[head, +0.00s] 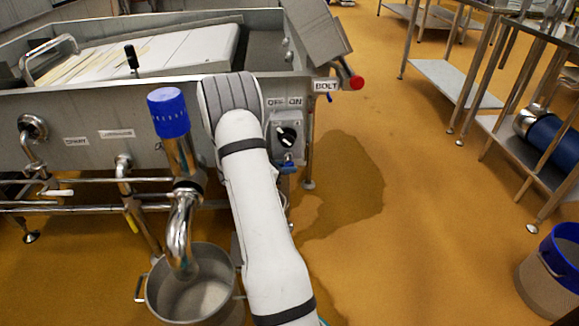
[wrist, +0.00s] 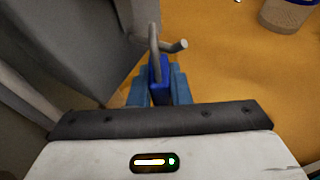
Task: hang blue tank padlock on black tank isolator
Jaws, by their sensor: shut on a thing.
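The isolator (head: 283,130) is a grey box with a black rotary knob, below an OFF/ON label on the tank's front right corner. My gripper (wrist: 160,88) has blue fingers and is shut on the blue padlock (wrist: 159,72). The padlock's grey shackle stands up from its body, with a bent end turned to the right in the wrist view. In the head view, my gripper (head: 289,163) shows as a small blue patch just below the isolator, partly hidden by my arm. I cannot tell whether the shackle touches or passes through the isolator.
The steel tank (head: 85,105) with pipes fills the left. A blue-capped pipe (head: 168,115) stands left of my arm, above a steel pot (head: 195,290). A red-ended rod (head: 356,82) juts out beside the BOLT label.

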